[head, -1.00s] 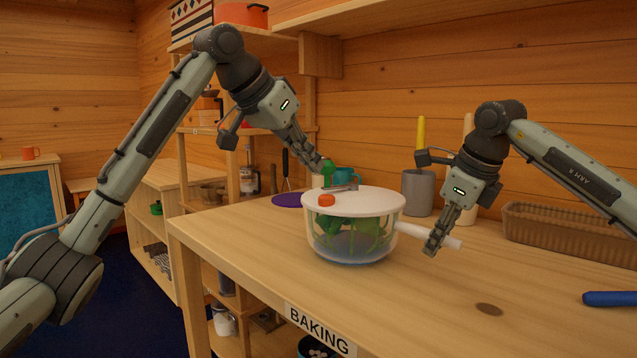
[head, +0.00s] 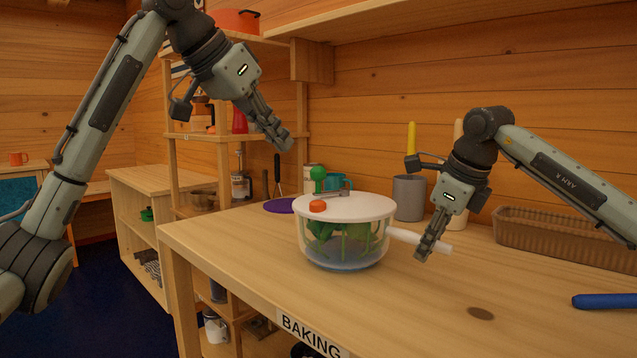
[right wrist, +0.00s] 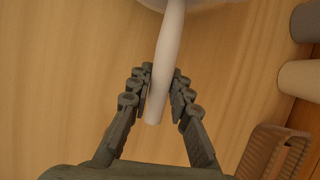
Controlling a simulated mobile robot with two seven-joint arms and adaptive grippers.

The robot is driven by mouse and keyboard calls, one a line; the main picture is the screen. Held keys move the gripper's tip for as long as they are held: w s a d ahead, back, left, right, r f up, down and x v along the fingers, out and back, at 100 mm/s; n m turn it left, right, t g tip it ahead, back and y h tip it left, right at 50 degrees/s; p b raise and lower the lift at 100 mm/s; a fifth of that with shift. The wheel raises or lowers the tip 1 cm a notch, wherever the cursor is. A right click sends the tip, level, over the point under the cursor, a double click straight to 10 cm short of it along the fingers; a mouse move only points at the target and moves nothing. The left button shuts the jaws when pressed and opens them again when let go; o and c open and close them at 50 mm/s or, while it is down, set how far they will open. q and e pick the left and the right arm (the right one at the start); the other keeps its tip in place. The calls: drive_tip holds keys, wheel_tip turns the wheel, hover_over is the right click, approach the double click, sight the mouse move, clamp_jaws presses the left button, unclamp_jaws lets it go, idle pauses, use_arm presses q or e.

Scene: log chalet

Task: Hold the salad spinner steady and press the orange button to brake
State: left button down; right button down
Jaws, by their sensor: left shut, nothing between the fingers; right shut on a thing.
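The salad spinner (head: 345,228) stands upright on the table, a clear bowl with green leaves inside and a white lid. The orange button (head: 318,206) sits on the lid's left front, and a green crank knob (head: 318,173) stands up behind it. A white side handle (head: 408,237) sticks out to the right. My right gripper (head: 424,257) is shut on that handle; the right wrist view shows its fingers on both sides of the handle (right wrist: 165,75). My left gripper (head: 288,143) is shut and empty, in the air above and left of the lid, apart from it.
A grey crock (head: 409,198) and a brown basket (head: 560,236) stand at the back of the wooden table (head: 420,310). A purple disc (head: 279,205) and a teal mug (head: 338,180) are behind the spinner. A blue handle (head: 604,301) lies at right. The front table is clear.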

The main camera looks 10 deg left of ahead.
idle(0.4)
drive_tip(key=c, duration=1.3)
unclamp_jaws()
